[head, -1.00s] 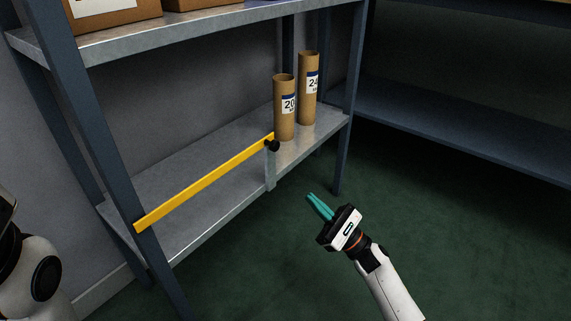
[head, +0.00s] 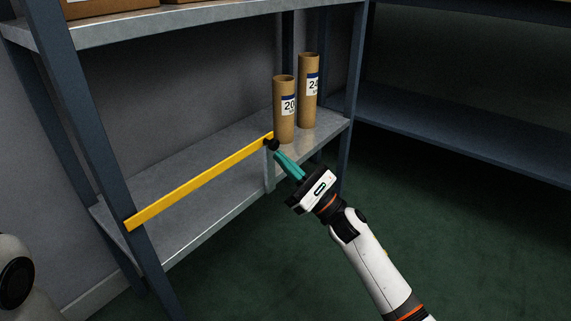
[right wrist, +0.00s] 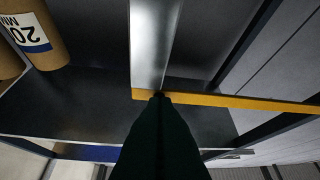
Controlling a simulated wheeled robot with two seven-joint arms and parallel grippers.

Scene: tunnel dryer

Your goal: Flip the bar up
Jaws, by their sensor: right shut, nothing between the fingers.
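The yellow bar (head: 200,181) lies across the front of the lower shelf, running from the left shelf post to a short grey upright near the tubes. A black knob (head: 272,144) sits at its right end. My right gripper (head: 277,155) is shut and empty, with its teal fingertips at or just below the knob; I cannot tell whether they touch. In the right wrist view the dark fingers (right wrist: 160,110) point at the end of the yellow bar (right wrist: 240,102). My left gripper is not in view.
Two cardboard tubes (head: 284,110) (head: 308,90) stand on the lower shelf (head: 190,155) behind the knob. An upper shelf (head: 130,32) with boxes is above. Another empty shelf (head: 460,130) is at the right. The green floor in front is clear.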

